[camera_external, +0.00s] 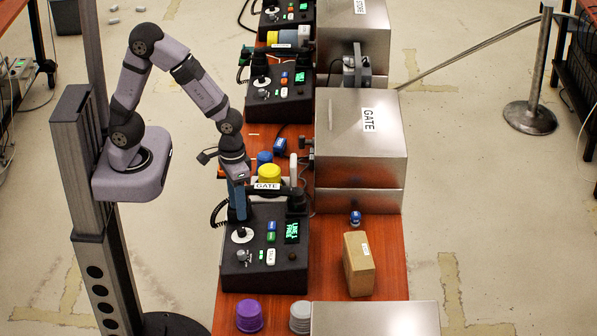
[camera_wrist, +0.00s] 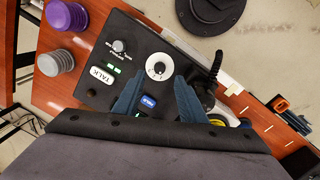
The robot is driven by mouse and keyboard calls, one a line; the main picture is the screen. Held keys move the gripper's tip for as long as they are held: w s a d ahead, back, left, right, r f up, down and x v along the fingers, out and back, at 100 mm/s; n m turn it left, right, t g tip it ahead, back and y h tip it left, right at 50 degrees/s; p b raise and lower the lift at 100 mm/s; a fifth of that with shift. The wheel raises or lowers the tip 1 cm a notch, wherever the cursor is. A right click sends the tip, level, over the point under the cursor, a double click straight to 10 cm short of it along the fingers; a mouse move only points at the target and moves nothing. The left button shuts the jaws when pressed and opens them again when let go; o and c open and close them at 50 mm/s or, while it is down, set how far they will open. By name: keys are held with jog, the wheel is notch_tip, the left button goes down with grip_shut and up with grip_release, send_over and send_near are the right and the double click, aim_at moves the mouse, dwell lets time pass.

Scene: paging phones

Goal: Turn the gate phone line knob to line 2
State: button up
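The gate phone (camera_external: 262,278) is a black console on the red-brown table, with a GATE label on its handset (camera_external: 267,187). Its green screen (camera_external: 292,232) appears to read line 1. A round white dial with a knob (camera_external: 242,235) sits at its upper left; the dial also shows in the wrist view (camera_wrist: 159,67). A smaller grey knob (camera_external: 242,255) lies below it, also in the wrist view (camera_wrist: 118,46). My gripper (camera_external: 238,212) points down above the console's top left, near the white dial. In the wrist view its blue fingers (camera_wrist: 158,95) are apart and empty.
A TALK button (camera_external: 270,257) and blue and green buttons (camera_external: 271,231) lie right of the knobs. Purple (camera_external: 249,315) and grey (camera_external: 300,316) ribbed pieces stand in front. A tan box (camera_external: 358,263) and metal GATE box (camera_external: 361,140) stand to the right.

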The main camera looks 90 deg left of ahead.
aim_at(240, 229)
jog(key=shift+w+d+f, duration=0.1)
jog(key=shift+d+f, duration=0.05)
jog(key=shift+f, duration=1.65)
jog(key=shift+d+f, duration=0.15)
jog(key=shift+f, duration=1.6)
grip_shut()
